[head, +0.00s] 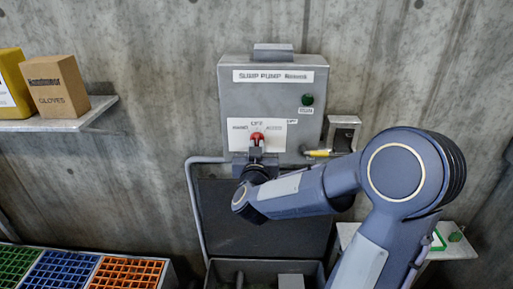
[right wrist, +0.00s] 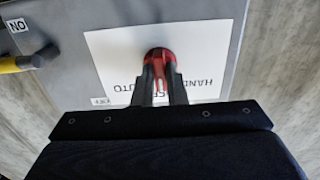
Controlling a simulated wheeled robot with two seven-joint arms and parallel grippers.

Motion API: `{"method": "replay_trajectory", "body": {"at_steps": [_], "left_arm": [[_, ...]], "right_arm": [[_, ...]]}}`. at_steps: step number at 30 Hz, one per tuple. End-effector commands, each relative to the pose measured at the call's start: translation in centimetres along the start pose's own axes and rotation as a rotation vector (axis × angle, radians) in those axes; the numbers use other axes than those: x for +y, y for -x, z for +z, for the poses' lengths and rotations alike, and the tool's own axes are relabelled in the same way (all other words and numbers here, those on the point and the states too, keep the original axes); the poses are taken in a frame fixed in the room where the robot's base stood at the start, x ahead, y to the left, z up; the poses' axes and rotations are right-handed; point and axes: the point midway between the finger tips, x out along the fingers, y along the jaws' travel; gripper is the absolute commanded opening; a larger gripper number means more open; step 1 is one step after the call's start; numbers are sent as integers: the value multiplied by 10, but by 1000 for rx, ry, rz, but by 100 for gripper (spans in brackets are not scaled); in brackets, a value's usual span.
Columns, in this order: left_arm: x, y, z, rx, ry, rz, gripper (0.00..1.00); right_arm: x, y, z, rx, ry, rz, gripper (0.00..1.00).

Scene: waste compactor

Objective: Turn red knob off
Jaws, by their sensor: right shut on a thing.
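The red knob (head: 257,137) sits on a white label plate on the front of the grey pump control box (head: 230,95). The plate carries position words, with OFF above the knob in the head view. My right gripper (head: 256,146) reaches up from below and is shut on the red knob. In the right wrist view the knob (right wrist: 160,58) is between the two dark fingers (right wrist: 160,85), which partly cover it and the label. The knob's exact pointing direction is hard to tell. My left gripper is not in view.
A green light (head: 307,100) is on the box's right side. A shelf (head: 70,122) with a gloves carton (head: 57,86) is at left. Coloured grates (head: 70,268) lie below.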

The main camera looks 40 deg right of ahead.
Motion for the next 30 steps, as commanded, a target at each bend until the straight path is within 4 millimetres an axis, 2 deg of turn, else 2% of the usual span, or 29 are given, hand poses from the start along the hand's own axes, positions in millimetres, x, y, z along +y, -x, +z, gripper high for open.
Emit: {"method": "replay_trajectory", "body": {"at_steps": [6,7,11,19,22,30], "left_arm": [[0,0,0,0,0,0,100],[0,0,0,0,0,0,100],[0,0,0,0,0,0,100],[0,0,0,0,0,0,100],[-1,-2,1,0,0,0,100],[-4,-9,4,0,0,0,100]], "right_arm": [[0,0,1,-2,0,0,0],[0,0,1,-2,0,0,16],[0,0,1,-2,-1,0,33],[0,0,0,-1,-2,0,34],[-1,6,0,1,-3,-2,34],[-1,51,1,1,-4,-5,34]]}}
